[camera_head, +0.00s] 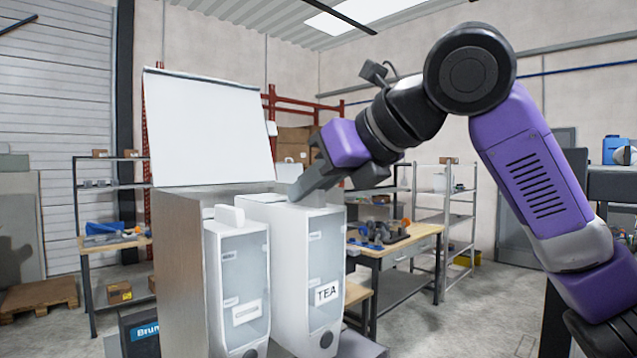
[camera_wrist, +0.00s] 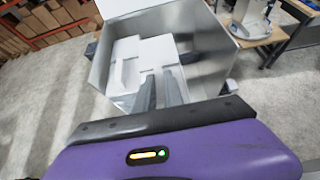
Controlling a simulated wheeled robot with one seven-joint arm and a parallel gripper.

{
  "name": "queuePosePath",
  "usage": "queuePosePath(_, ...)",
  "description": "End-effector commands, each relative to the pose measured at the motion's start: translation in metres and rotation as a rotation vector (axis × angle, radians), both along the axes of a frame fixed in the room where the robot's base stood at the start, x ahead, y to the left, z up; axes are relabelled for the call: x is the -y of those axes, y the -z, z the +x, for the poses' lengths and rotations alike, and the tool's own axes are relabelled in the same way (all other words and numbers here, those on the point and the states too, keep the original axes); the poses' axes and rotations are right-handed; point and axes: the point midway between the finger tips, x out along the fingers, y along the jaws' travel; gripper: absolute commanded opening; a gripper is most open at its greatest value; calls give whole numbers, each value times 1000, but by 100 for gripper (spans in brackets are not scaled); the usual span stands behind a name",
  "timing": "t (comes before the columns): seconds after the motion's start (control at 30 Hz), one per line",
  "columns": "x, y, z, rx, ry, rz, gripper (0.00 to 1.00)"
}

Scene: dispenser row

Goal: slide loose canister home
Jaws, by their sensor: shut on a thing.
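The white TEA canister (camera_head: 308,280) has a clear front window and stands upright at the right of the dispenser row. A second white canister (camera_head: 238,285) with an unreadable label stands to its left. My gripper (camera_head: 298,192) reaches down from the right onto the top of the TEA canister and is shut on its top grip, which the fingers mostly hide. In the wrist view my gripper (camera_wrist: 160,78) has its two grey fingers over the white canister tops (camera_wrist: 130,72).
The metal dispenser cabinet (camera_head: 177,240) stands around the canisters, with its white lid (camera_head: 208,130) raised behind. A wooden workbench (camera_head: 395,247) with tools stands behind at the right. Shelving (camera_head: 110,180) stands at the left. Open floor (camera_head: 480,320) lies to the right.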

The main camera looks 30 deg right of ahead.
Motion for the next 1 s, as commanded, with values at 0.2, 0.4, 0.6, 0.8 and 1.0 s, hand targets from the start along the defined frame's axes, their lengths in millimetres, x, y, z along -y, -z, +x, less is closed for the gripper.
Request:
queuePosePath(0.2,-2,-1,9,2,1,1,0)
queuePosePath(0.4,-3,0,9,2,1,0,0)
queuePosePath(0.6,-3,1,10,2,1,0,0)
queuePosePath(0.8,-6,9,17,1,1,1,0)
queuePosePath(1.0,-8,15,23,3,1,0,0)
